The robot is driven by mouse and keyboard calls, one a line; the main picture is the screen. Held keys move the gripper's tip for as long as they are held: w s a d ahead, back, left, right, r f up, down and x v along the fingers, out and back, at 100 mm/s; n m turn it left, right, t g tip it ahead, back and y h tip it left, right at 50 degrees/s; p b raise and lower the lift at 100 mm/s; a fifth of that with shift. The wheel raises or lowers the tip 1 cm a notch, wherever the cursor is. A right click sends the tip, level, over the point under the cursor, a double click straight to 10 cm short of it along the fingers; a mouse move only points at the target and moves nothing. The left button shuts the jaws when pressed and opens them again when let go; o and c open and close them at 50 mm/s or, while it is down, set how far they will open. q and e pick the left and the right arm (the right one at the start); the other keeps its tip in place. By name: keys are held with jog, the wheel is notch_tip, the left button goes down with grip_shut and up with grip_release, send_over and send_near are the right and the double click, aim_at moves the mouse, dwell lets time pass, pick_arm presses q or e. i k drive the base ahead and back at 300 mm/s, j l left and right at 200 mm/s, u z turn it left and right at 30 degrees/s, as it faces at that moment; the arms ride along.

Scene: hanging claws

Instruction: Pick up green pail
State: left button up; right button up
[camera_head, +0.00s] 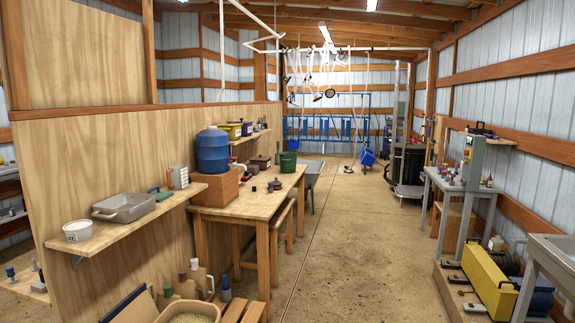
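A dark green pail (288,162) stands upright at the far end of the wooden worktable (257,196), left of the picture's middle. Its open rim faces up. It is small in view, and I cannot see inside it or make out a handle. Neither of my grippers shows in the head view, so nothing of their state can be seen.
A blue water jug (212,151) sits on a wooden box at the table's near left. A wall shelf (125,222) holds a grey tray (124,207). A wooden stool (282,228) stands at the table's right side. The concrete floor (350,235) is clear along the middle aisle.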

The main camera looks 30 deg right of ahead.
aim_at(288, 163)
jog(key=i+l+z, duration=0.65)
jog(key=i, duration=0.4)
jog(key=i+l+z, duration=0.35)
jog(key=i, duration=0.2)
jog(key=i+z, duration=0.35)
jog(key=i, duration=1.3)
jog(key=i+u, duration=0.1)
jog(key=i, duration=1.95)
jog(key=i+l, duration=0.15)
jog(key=i, duration=0.9)
jog(key=i+l+u, duration=0.1)
jog(key=i, duration=0.9)
jog(key=i+u, duration=0.4)
jog(key=i, duration=0.25)
jog(key=i+l+u, duration=0.25)
jog(key=i+u, duration=0.15)
jog(key=i, duration=0.25)
jog(key=u, duration=1.9)
jog(key=k+l, duration=0.1)
jog(key=k+u, duration=0.05)
